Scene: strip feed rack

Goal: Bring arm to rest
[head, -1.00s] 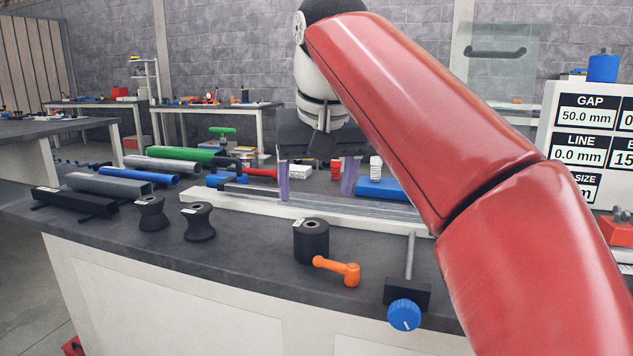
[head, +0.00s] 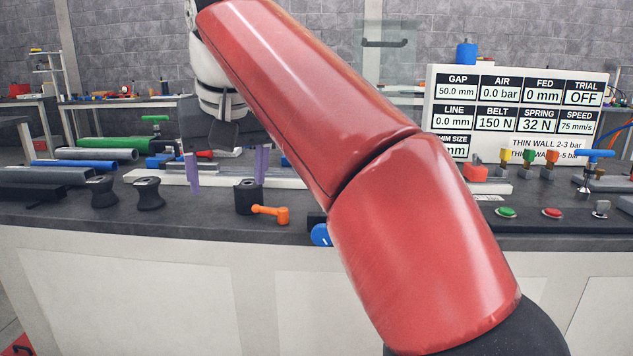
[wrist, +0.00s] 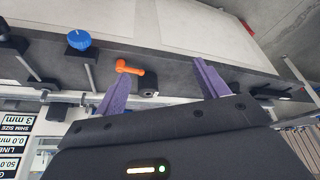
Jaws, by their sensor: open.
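My red arm reaches from the lower right over the bench in the head view. My gripper (head: 227,172) hangs at its end with two purple fingers apart and nothing between them. It also shows in the wrist view (wrist: 160,88), open over the bench edge. A black roller (head: 247,197) with an orange handle (head: 270,213) stands on the bench just in front of the fingers.
The dark bench top (head: 190,222) holds two black rollers (head: 149,194) and several tubes (head: 97,154) at left. A blue knob (head: 320,235) is partly behind my arm. A display board (head: 515,115), a green button (head: 507,212) and a red button (head: 551,213) are at right.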

